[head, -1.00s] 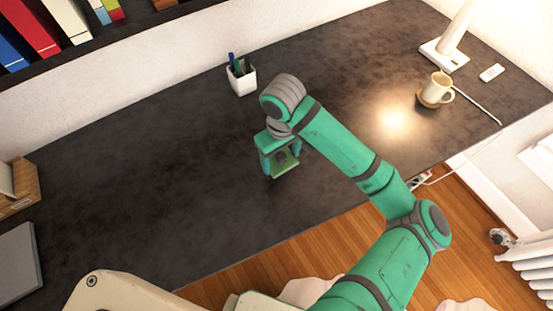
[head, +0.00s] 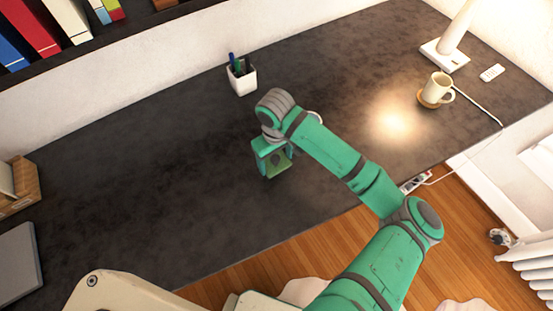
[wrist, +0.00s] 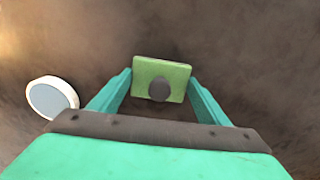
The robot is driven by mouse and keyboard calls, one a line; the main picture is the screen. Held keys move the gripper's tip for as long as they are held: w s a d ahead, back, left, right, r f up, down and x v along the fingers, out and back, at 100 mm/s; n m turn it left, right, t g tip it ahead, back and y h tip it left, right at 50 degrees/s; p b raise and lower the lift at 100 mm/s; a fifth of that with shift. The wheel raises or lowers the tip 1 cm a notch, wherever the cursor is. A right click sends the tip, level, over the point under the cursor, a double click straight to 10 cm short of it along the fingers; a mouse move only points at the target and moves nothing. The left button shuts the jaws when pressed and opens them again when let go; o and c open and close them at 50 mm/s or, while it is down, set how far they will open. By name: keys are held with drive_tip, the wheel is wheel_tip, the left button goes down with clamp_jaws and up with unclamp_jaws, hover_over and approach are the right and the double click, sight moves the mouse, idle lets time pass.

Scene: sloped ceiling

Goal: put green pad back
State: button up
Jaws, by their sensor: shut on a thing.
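The green pad (head: 279,169) is a small flat green block with a dark round spot on it. My gripper (head: 274,160) is shut on the pad and points down over the dark desk. In the wrist view the pad (wrist: 145,70) sits between the two teal fingertips of my gripper (wrist: 161,82). Its dark round part faces the camera. I cannot tell exactly how high the pad is above the desk.
A white-rimmed round thing with a grey-blue face (wrist: 50,98) lies on the desk, mostly behind my arm in the head view. A pen cup (head: 242,78) stands at the back. A mug (head: 436,90) and lamp (head: 445,54) stand right.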

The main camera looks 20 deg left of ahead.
sight(276, 158)
drive_tip(key=o, duration=1)
wheel_tip(276, 158, up, 12)
drive_tip(key=shift+r, duration=0.1)
